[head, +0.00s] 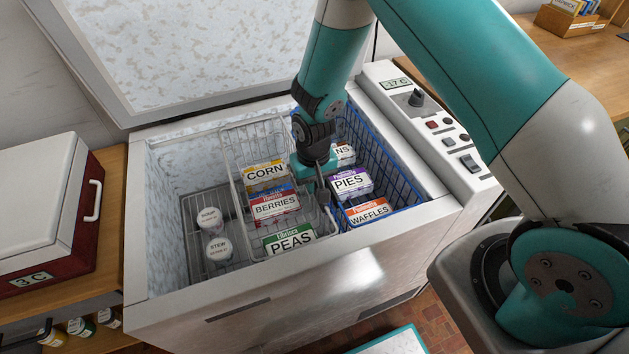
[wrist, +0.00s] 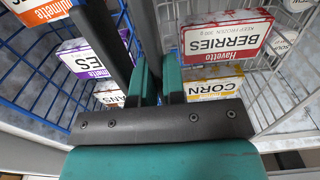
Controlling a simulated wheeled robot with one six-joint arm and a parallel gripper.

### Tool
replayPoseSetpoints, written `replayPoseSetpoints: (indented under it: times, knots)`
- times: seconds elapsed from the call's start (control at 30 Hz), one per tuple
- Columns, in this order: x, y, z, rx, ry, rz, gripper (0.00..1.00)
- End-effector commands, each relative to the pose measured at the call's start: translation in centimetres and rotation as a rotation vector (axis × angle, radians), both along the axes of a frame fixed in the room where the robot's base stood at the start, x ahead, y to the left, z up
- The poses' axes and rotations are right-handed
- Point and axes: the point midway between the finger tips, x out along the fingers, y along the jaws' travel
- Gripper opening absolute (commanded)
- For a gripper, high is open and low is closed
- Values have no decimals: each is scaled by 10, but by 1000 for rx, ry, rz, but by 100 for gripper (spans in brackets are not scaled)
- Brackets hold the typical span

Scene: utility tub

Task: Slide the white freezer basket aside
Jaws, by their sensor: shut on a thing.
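The white freezer basket (head: 232,160) is a wire basket in the open chest freezer. It holds CORN (head: 265,172), BERRIES (head: 274,205) and PEAS (head: 289,240) boxes. My gripper (head: 323,192) reaches down at the basket's right side, beside the blue basket, and is shut on the white basket's right rim. In the wrist view, my dark fingers (wrist: 138,30) stand between the BERRIES box (wrist: 227,38) and the blue basket's boxes. The fingers hide the exact grip.
A blue wire basket (head: 408,180) with PIES (head: 351,183) and WAFFLES (head: 368,210) boxes stands close on the right. On the left, a lower wire rack (head: 196,255) holds SOUP (head: 210,226) and STEW (head: 219,249) tubs. The freezer walls (head: 135,230) enclose everything.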

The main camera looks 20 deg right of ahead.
Motion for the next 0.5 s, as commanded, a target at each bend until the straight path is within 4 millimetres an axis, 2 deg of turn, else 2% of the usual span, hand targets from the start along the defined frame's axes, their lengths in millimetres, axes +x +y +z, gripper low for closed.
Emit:
replayPoseSetpoints:
  times: [0.4, 0.43, 0.5]
  knots:
    - [0, 0, 1, 0, 0, 7, 0]
    - [0, 0, 1, 0, 0, 7, 13]
    - [0, 0, 1, 0, 0, 6, 29]
